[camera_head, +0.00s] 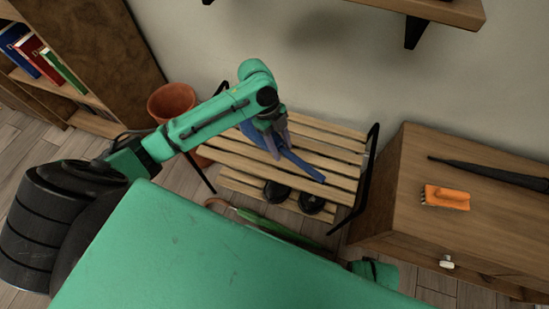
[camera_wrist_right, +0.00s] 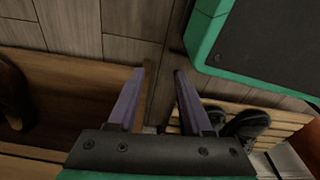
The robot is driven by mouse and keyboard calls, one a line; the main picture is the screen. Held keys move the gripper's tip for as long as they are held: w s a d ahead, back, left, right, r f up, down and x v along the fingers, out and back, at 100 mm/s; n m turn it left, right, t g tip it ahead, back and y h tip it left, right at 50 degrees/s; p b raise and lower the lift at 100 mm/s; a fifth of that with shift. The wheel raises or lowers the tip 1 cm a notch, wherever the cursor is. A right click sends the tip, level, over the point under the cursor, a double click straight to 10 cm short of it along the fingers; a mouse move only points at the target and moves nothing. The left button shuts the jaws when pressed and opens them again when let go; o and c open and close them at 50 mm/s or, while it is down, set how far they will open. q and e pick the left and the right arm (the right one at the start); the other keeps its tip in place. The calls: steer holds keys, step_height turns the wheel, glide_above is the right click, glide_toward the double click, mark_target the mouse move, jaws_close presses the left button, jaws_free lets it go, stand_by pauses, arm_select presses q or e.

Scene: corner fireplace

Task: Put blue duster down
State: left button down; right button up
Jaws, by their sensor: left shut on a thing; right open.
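The blue duster (camera_head: 302,165) is in the head view, lying across the top slats of the slatted wooden bench (camera_head: 335,150), or just above them; I cannot tell whether it touches. My left gripper (camera_head: 276,146) is shut on the blue duster near its middle, pointing down over the bench. Part of the duster is hidden behind the gripper and arm. My right gripper (camera_wrist_right: 164,76) is open and empty in the right wrist view, above the wooden floor and away from the duster.
Dark shoes (camera_head: 294,198) stand on the bench's lower shelf. A terracotta pot (camera_head: 171,101) stands left. A wall shelf (camera_head: 440,10) hangs above.

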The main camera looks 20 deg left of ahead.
arm_select(q)
step_height(320, 180, down, 14)
steer(key=b, duration=0.4)
steer(key=shift+f, duration=0.25)
steer(key=shift+c, duration=1.8)
jaws_free()
arm_select(e)
steer(key=w+a+r, duration=0.2)
steer(key=w+r, duration=0.3)
steer(key=r, duration=0.3)
steer(key=shift+a+r, duration=0.2)
arm_select(q)
steer(key=shift+a+r, duration=0.1)
steer(key=shift+r, duration=0.25)
steer(key=p+v, duration=0.3)
steer(key=v, duration=0.8)
steer(key=shift+w+r+p, duration=0.1)
steer(key=shift+r+p, duration=0.1)
steer(key=shift+p, duration=0.1)
arm_select(e)
steer(key=s+d+f, duration=0.2)
steer(key=s+f, duration=0.1)
steer(key=f, duration=0.4)
steer(key=shift+s, duration=0.15)
